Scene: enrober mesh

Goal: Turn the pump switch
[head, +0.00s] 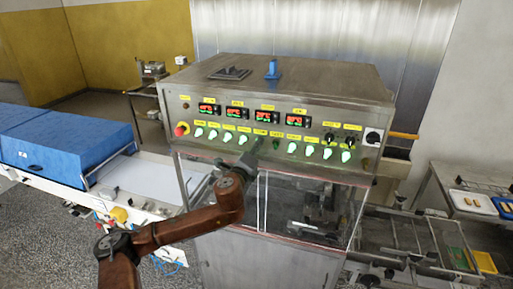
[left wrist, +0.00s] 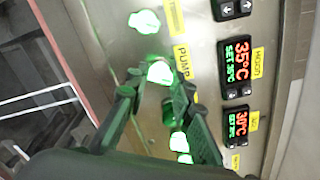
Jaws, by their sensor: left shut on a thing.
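The pump switch (left wrist: 160,72) is a glowing pale green knob beside the yellow label reading "PUMP" (left wrist: 181,62) in the left wrist view. My left gripper (left wrist: 160,80) has one finger on each side of this knob and is shut on it. In the head view, my left gripper (head: 259,146) reaches up to the middle of the switch row on the steel control panel (head: 220,152) and hides the pump switch there. The exact angle of the knob is hard to tell. My right gripper is not in view.
A red emergency stop (head: 181,129) is at the panel's left end. Red displays (head: 267,116) run above the switches. Clear guard panels (head: 315,205) lie below.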

